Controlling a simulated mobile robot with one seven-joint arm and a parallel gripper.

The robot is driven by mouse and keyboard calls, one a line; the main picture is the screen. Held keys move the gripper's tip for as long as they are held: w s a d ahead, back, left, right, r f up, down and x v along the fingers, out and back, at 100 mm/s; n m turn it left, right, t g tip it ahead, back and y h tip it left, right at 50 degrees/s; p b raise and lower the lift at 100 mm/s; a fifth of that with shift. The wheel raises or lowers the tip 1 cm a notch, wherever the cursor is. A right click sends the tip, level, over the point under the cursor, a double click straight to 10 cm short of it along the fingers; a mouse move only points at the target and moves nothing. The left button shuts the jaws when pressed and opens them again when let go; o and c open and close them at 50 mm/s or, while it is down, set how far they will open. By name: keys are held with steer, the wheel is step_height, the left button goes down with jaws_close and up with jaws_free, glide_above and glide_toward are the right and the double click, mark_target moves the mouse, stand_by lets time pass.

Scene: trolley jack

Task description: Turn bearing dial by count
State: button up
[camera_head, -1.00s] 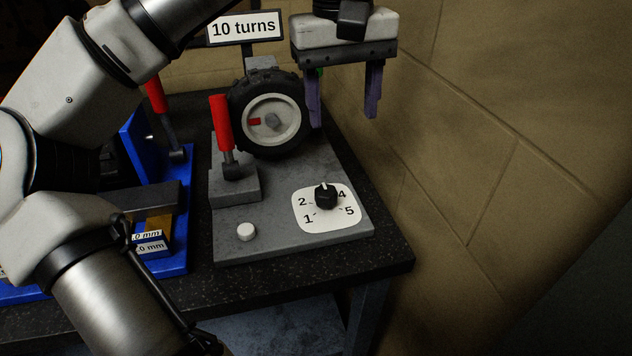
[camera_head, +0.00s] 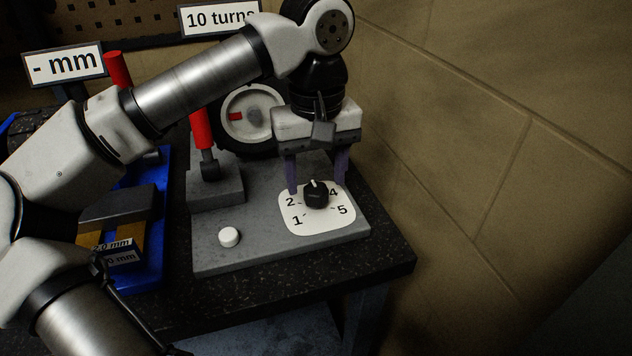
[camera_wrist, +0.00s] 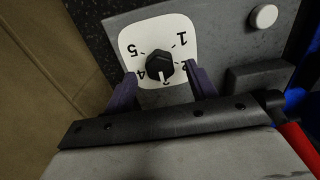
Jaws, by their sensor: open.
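The black bearing dial (camera_head: 316,195) sits on a white plate (camera_head: 312,222) marked with numbers; 1, 2, 4 and 5 show. Its white pointer line points away from the head camera, between 2 and 4. In the wrist view the dial (camera_wrist: 160,65) lies just beyond the fingertips, its line towards my gripper. My gripper (camera_head: 318,190) is open, with one purple finger on each side at the dial's far side. I cannot tell whether a finger touches the dial. The sign reading "10 turns" (camera_head: 207,20) stands behind, partly covered by my arm.
A red-handled lever (camera_head: 201,130) stands left of the dial, before a black-tyred wheel (camera_head: 236,115). A white button (camera_head: 229,237) is at the base's front left. A blue fixture (camera_head: 152,262) and a "- mm" sign (camera_head: 64,64) are left. A block wall (camera_head: 480,150) is right.

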steer(key=shift+f, duration=1.05)
steer(key=c, duration=1)
steer(key=n+b, duration=0.1)
steer(key=n, duration=0.4)
steer(key=shift+n+b, duration=0.35)
steer(key=shift+n, duration=0.05)
steer(key=n+b, duration=0.1)
steer(key=n, duration=0.4)
steer(key=shift+n, duration=0.4)
